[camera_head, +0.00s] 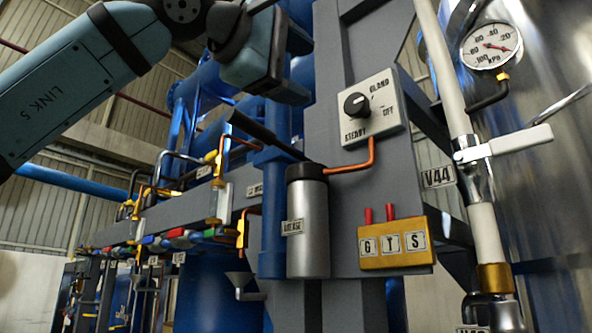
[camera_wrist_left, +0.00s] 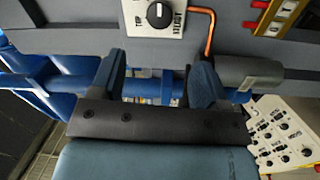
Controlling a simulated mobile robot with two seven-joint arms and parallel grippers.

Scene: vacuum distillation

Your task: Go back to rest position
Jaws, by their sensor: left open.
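My left arm comes in from the upper left in the head view, and its gripper (camera_head: 262,62) is near the top middle, in front of the blue pipework and left of the grey panel. In the left wrist view the two blue fingers of this gripper (camera_wrist_left: 157,80) stand apart, with nothing held between them. The grease canister (camera_head: 308,228), a grey cylinder with a black top, is below the gripper and apart from it in the head view. It shows right of the fingers in the left wrist view (camera_wrist_left: 247,74). My right gripper is in neither view.
A white plate with a black knob (camera_head: 357,104) is on the grey panel. Below it is a yellow block (camera_head: 396,243) marked G, T, S. At right are a white valve handle (camera_head: 518,140) and a pressure gauge (camera_head: 491,46). A control panel (camera_wrist_left: 284,137) shows lower right in the wrist view.

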